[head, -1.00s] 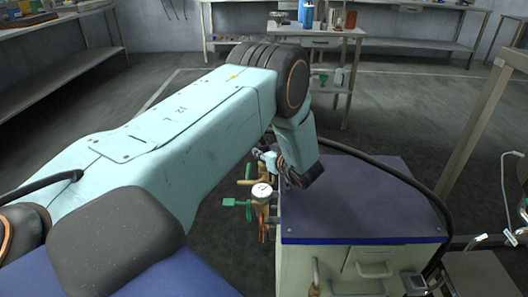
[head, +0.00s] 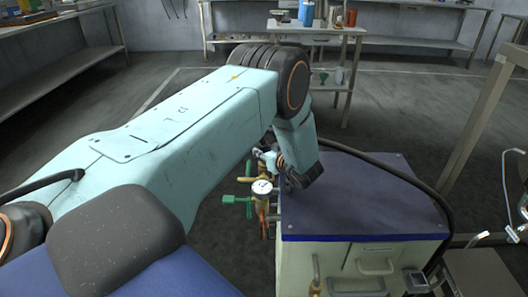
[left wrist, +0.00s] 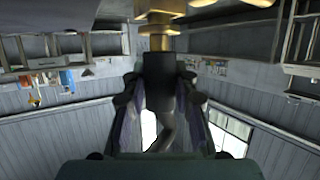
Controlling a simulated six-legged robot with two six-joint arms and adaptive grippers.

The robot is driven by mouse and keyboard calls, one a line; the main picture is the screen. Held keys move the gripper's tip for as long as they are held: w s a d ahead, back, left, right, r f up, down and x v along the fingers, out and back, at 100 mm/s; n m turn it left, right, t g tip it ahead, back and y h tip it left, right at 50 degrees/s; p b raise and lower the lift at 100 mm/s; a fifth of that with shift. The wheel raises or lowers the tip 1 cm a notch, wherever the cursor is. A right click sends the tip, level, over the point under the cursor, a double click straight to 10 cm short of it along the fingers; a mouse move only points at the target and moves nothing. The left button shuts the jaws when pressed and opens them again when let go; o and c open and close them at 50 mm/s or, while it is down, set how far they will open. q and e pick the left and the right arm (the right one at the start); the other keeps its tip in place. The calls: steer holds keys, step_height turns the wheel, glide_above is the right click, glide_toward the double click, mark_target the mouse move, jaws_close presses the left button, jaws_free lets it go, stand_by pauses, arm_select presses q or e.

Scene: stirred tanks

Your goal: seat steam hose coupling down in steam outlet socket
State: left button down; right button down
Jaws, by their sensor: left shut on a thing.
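In the left wrist view my left gripper (left wrist: 159,95) is shut around the dark, cylindrical steam hose coupling (left wrist: 159,72). Brass fittings (left wrist: 156,20) show at its end, at the top edge of the picture. I cannot tell where the coupling stops and the steam outlet socket starts, or whether it is seated. In the head view my left gripper (head: 264,157) is small and partly hidden by my wrist, just above the brass pipework beside the cabinet. The coupling and socket are not clear there. My right gripper is not in view.
A white dial gauge (head: 262,187) and a green valve handle (head: 236,200) sit close below my gripper. A cabinet with a dark blue top (head: 350,205) stands to the right, with a black hose (head: 400,174) running along its back. A small table (head: 318,38) stands behind.

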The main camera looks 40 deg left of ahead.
mark_target(264, 144)
arm_select(q)
steer(key=shift+s+d+f, duration=0.1)
steer(key=shift+s+f, duration=0.1)
steer(key=shift+f, duration=0.2)
stand_by(0.4)
steer(key=c, duration=1)
jaws_free()
steer(key=shift+f, duration=0.1)
steer(key=shift+o, duration=0.2)
steer(key=o, duration=0.5)
steer(key=shift+w+r+p, duration=0.15)
steer(key=shift+r+p, duration=0.25)
steer(key=shift+r, duration=0.1)
steer(key=shift+w+r+p, duration=0.1)
steer(key=shift+r+p, duration=0.95)
steer(key=shift+r, duration=0.45)
steer(key=shift+r+p, duration=1.7)
steer(key=shift+r, duration=0.5)
